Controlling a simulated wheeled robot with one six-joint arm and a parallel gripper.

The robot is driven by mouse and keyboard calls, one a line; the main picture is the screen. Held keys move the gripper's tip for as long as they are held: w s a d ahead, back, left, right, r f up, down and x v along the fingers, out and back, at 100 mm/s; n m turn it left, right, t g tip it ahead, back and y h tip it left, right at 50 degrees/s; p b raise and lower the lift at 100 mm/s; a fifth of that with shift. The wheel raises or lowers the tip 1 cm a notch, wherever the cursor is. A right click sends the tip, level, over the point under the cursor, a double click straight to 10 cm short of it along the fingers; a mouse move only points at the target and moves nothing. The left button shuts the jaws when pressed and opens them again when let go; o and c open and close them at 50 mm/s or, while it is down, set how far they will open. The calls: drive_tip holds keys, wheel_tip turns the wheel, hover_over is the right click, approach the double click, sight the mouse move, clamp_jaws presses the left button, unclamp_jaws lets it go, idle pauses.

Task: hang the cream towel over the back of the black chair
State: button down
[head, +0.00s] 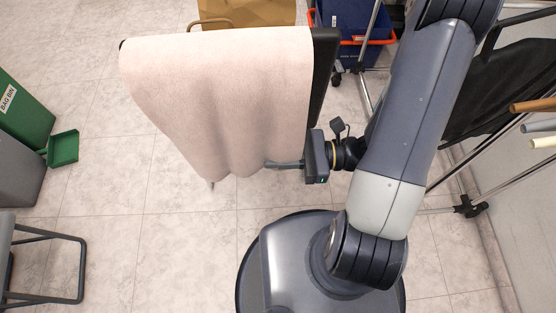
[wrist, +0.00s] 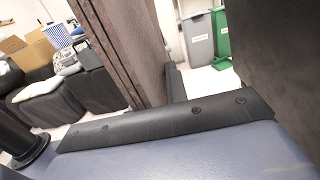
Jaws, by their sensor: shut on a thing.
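The cream towel (head: 225,95) lies draped over the back of the black chair (head: 323,75) in the head view, its near side hanging down in soft folds. The chair's black back shows only at the towel's right edge and a small corner at the left; the rest is covered. My gripper (head: 284,165) is at the towel's lower right part, shut on the cloth near its bottom edge. In the wrist view the towel (wrist: 125,45) shows as a dark, shaded brownish sheet. The towel's far side is hidden.
A green bin (head: 25,115) labelled bag bin and a grey bin (head: 18,165) stand at the left. A grey stool frame (head: 80,270) is at lower left. A paper bag (head: 250,12) and a blue crate (head: 350,20) stand behind. A metal rack with black cloth (head: 510,95) is at right.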

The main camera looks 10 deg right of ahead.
drive_tip(key=shift+w+f+p, duration=0.55)
drive_tip(key=shift+w+p, duration=0.25)
drive_tip(key=shift+w, duration=5.8)
wheel_tip(320, 180, down, 7)
drive_tip(key=b, duration=0.5)
drive_tip(key=shift+w+d, duration=0.2)
drive_tip(key=shift+w, duration=0.05)
drive_tip(key=c, duration=1.3)
unclamp_jaws()
drive_tip(key=shift+r, duration=0.1)
drive_tip(key=shift+d, duration=0.1)
drive_tip(key=d, duration=0.5)
drive_tip(key=d+p, duration=0.1)
drive_tip(key=d, duration=0.4)
drive_tip(key=shift+s+d, duration=0.2)
drive_tip(key=shift+d, duration=0.15)
drive_tip(key=shift+a, duration=0.1)
